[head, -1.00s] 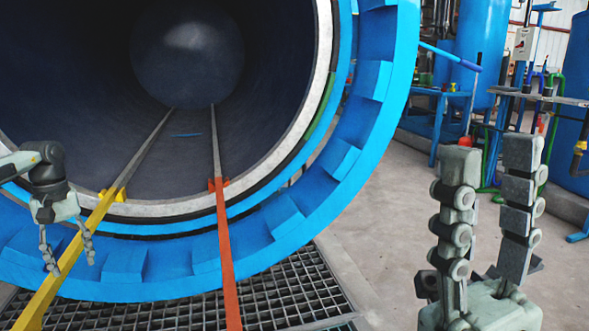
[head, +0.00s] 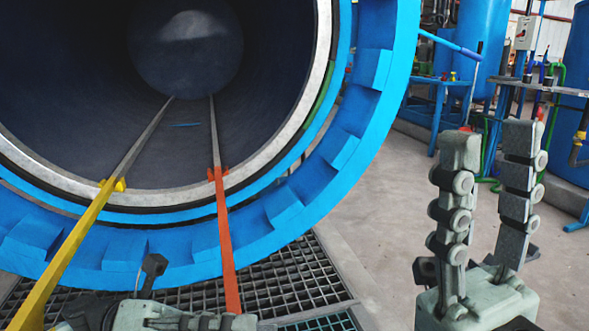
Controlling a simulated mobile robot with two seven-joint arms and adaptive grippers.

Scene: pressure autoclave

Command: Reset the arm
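My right gripper (head: 491,140) stands upright at the lower right in the head view. Its two dark-padded fingers point up and are spread apart, with nothing between them. My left gripper (head: 235,321) is at the bottom edge, lying sideways in front of the floor grating. It is partly cut off by the picture edge, and I cannot tell how far its fingers are apart.
The open autoclave with its blue ring (head: 345,150) fills the left and middle. A yellow rail (head: 62,262) and an orange rail (head: 226,250) run out of it. A grating (head: 290,275) lies below. Blue tanks (head: 482,45) and a bench stand at the back right. Concrete floor (head: 385,215) is clear.

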